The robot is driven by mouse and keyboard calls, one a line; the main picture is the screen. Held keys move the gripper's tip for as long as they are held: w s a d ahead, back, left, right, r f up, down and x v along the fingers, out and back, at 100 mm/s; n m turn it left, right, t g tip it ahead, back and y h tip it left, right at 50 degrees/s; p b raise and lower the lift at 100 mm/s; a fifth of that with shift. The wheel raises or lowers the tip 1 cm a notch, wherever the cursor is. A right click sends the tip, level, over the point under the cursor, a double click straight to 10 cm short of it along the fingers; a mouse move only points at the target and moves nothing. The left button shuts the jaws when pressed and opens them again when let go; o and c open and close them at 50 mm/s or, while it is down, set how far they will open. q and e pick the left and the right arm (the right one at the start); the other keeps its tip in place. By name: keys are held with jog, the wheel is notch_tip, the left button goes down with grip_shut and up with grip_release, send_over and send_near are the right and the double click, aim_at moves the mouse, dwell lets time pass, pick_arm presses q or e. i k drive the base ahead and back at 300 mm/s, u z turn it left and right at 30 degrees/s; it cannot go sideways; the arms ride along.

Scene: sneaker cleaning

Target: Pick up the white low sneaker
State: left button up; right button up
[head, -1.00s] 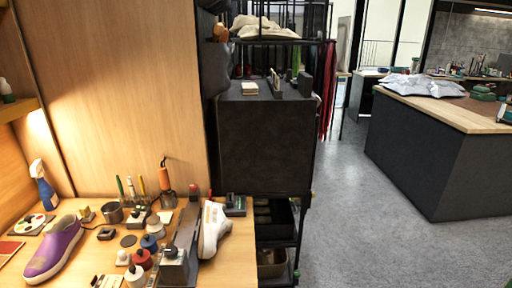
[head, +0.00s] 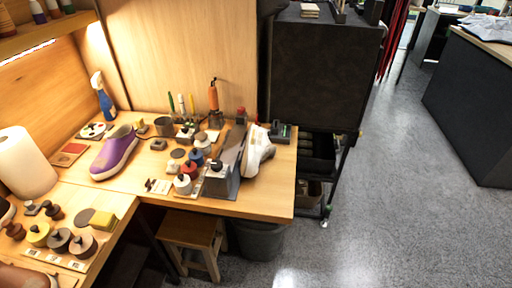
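The white low sneaker (head: 258,151) stands near the right end of the wooden workbench (head: 270,198), in the head view. It is right beside a dark grey metal stand (head: 229,160), which hides part of its left side. I cannot tell whether the two touch. Neither of my grippers shows in the head view.
A purple slip-on shoe (head: 115,153), small bottles (head: 183,184) and a heat tool (head: 214,103) crowd the bench. A paper roll (head: 25,163) stands at left. A wooden stool (head: 190,236) and a bin (head: 259,241) are underneath. The floor (head: 400,200) at right is clear.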

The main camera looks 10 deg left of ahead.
aim_at(258, 146)
jog(key=z, duration=1.25)
jog(key=i, duration=1.05)
jog(key=u, duration=3.6)
